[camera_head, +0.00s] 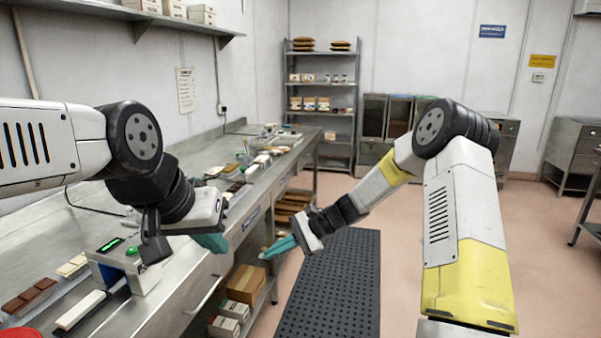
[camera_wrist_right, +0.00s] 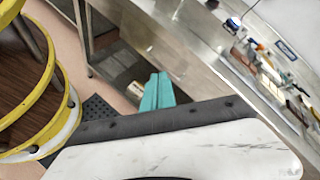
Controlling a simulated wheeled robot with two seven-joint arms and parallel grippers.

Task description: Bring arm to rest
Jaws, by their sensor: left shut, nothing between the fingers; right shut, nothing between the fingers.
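My left arm comes in from the left in the head view. Its gripper (camera_head: 211,243) has teal fingers and hangs over the front part of the steel bench (camera_head: 185,300), partly hidden by the wrist. My right arm comes in from the right and points down toward the left. Its gripper (camera_head: 279,248) has teal fingers that are shut and empty, in front of the bench edge above the floor mat. In the right wrist view the same teal fingers (camera_wrist_right: 157,92) lie together with nothing between them.
Chocolate bars (camera_head: 29,297) and a small device with a green button (camera_head: 131,251) sit on the near bench. Cardboard boxes (camera_head: 246,284) stand on the lower shelf. A black perforated mat (camera_head: 333,290) lies on the floor. A shelving rack (camera_head: 321,84) stands behind.

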